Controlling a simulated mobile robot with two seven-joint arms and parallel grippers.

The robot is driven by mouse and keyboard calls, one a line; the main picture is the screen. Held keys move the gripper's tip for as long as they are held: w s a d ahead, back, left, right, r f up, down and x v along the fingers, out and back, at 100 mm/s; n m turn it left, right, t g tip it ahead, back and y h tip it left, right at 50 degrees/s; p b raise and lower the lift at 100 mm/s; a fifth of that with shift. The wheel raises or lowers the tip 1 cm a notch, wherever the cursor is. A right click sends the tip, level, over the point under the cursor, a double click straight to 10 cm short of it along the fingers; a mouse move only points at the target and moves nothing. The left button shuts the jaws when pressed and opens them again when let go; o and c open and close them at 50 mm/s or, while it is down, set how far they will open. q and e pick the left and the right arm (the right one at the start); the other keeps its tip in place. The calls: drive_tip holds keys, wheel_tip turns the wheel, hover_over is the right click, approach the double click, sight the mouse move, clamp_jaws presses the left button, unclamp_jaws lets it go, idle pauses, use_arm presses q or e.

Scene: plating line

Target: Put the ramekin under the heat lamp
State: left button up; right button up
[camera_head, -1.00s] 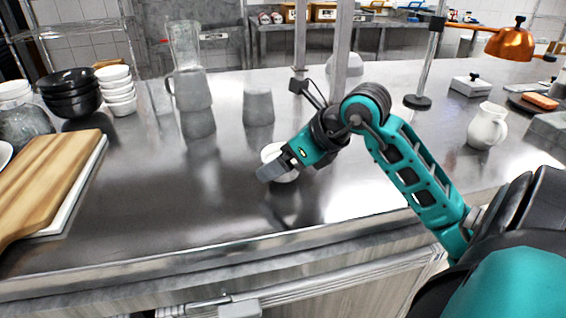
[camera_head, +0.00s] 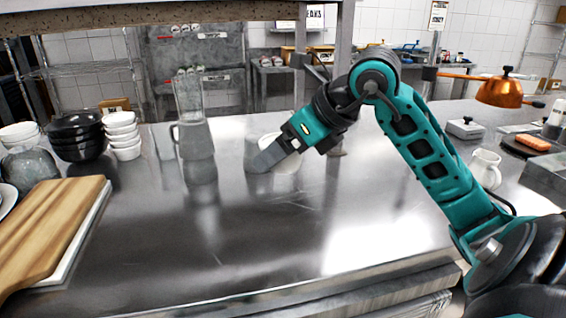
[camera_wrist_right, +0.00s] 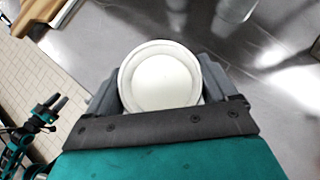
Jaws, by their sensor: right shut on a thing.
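The white round ramekin (camera_head: 287,155) is in my right gripper (camera_head: 272,157), in front of the middle of the counter. In the right wrist view the ramekin (camera_wrist_right: 160,80) sits between the two grey fingers of my right gripper (camera_wrist_right: 160,92), which are shut on its sides; its pale inside faces the camera. It appears to be above the counter, but the height is hard to tell. The copper heat lamp (camera_head: 500,93) hangs from a horizontal arm at the right, well apart from the gripper. My left gripper is not in view.
A clear blender jug (camera_head: 190,115), stacked bowls (camera_head: 76,135) and a wooden board (camera_head: 50,230) are at left. A white pitcher (camera_head: 484,168) stands near the lamp. The front middle of the counter (camera_head: 220,250) is clear.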

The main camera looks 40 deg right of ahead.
sight(266, 140)
drive_tip(key=shift+r+p, duration=0.4)
drive_tip(key=shift+r, duration=2.1)
drive_tip(key=shift+f, duration=0.1)
drive_tip(key=a+f+n+g+y+p, duration=0.1)
drive_tip(key=a+f+n, duration=0.1)
drive_tip(key=a+f, duration=0.2)
drive_tip(key=a+f+n+g+y+p, duration=0.1)
drive_tip(key=a+f+n+y, duration=0.1)
drive_tip(key=a+f, duration=0.3)
drive_tip(key=w+a+f+n+g+y+p, duration=0.1)
drive_tip(key=a+f+n, duration=0.2)
drive_tip(key=a+f, duration=0.2)
drive_tip(key=shift+a+f+y, duration=0.1)
drive_tip(key=shift+a+y, duration=0.3)
drive_tip(key=shift+a, duration=0.3)
drive_tip(key=shift+s+a+f, duration=0.1)
drive_tip(key=shift+a+f, duration=0.1)
drive_tip(key=m+t+h, duration=0.1)
drive_tip(key=m+h, duration=0.1)
drive_tip(key=shift+f+m, duration=0.15)
drive_tip(key=shift+m, duration=0.15)
drive_tip(key=shift+r+m+t+h, duration=0.25)
drive_tip(key=shift+m+t+h, duration=0.35)
drive_tip(key=shift+m, duration=0.4)
